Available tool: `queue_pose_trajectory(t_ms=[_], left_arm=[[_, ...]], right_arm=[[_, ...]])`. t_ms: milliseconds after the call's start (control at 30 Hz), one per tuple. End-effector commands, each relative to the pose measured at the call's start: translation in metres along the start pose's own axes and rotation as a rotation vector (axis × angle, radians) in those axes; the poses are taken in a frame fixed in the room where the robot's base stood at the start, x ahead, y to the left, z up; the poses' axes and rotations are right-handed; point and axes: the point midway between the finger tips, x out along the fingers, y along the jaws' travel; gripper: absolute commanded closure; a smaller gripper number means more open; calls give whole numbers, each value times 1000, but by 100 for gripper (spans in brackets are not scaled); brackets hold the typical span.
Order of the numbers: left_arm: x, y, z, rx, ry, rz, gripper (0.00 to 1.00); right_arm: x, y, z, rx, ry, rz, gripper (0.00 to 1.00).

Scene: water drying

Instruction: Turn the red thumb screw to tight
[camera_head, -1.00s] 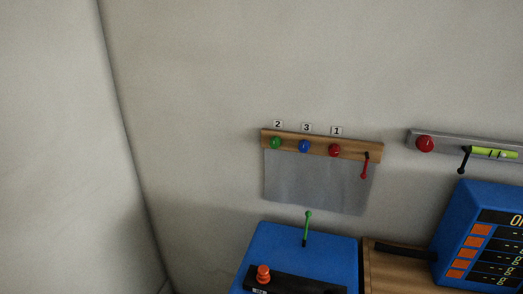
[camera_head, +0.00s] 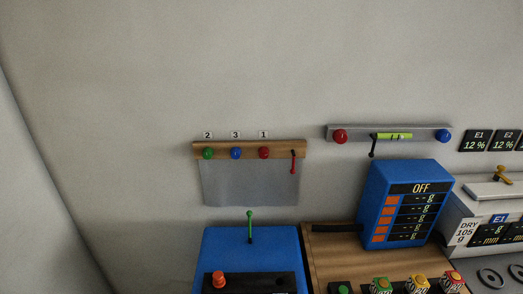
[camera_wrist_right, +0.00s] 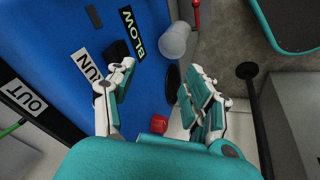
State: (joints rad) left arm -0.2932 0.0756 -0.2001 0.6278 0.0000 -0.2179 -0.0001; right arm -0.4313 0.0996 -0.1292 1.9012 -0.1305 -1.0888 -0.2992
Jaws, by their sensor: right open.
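Two round red knobs show in the head view. One red knob (camera_head: 263,153) is on the wooden rail (camera_head: 225,145) under label 1, right of a green knob (camera_head: 207,153) and a blue knob (camera_head: 235,153). The other red knob (camera_head: 340,136) is at the left end of the grey rail (camera_head: 362,132). I cannot tell which is the thumb screw, or how tight either is. My right gripper (camera_wrist_right: 160,68) is open and empty in the right wrist view, over a blue panel (camera_wrist_right: 75,55). A small red block-like part (camera_wrist_right: 159,124) shows between its fingers. My left gripper is not in view.
A grey sheet (camera_head: 248,183) hangs under the wooden rail, with a red lever (camera_head: 293,162) at its right. A blue box with a green lever (camera_head: 250,228) stands below. A blue display box reading OFF (camera_head: 405,205) stands right. The upper wall is clear.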

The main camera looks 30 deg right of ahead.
Motion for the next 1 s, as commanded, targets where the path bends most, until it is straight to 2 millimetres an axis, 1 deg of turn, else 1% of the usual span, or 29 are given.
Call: queue_pose_trajectory(t_ms=[33,67,100,133,267,367,467,533,567,600,633,700,800,900,1000], left_arm=[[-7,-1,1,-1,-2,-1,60],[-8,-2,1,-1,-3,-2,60],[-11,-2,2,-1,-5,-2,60],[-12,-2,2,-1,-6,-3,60],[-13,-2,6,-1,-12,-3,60],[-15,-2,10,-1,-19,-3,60],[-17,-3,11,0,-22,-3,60],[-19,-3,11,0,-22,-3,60],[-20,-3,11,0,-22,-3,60],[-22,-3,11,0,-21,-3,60],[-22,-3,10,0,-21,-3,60],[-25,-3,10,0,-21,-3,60],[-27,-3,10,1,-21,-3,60],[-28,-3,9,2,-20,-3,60],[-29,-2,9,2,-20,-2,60]], right_arm=[[-22,10,-10,-6,13,15,47],[-32,15,-15,-14,18,24,47],[-46,25,-23,-43,31,48,47],[-54,36,-31,-93,43,81,47],[-60,70,-54,-313,65,208,47],[-69,99,-76,-500,67,324,47],[-84,133,-101,-723,41,467,47],[-100,160,-122,-906,-3,586,47],[-108,172,-131,-992,-34,642,47],[-121,189,-144,-1112,-86,721,47],[-132,201,-154,-1205,-134,781,47],[-157,228,-176,-1416,-272,912,47],[-191,256,-200,-1657,-494,1047,47],[-215,273,-216,-1813,-684,1122,47],[-230,282,-225,-1900,-809,1154,47]])
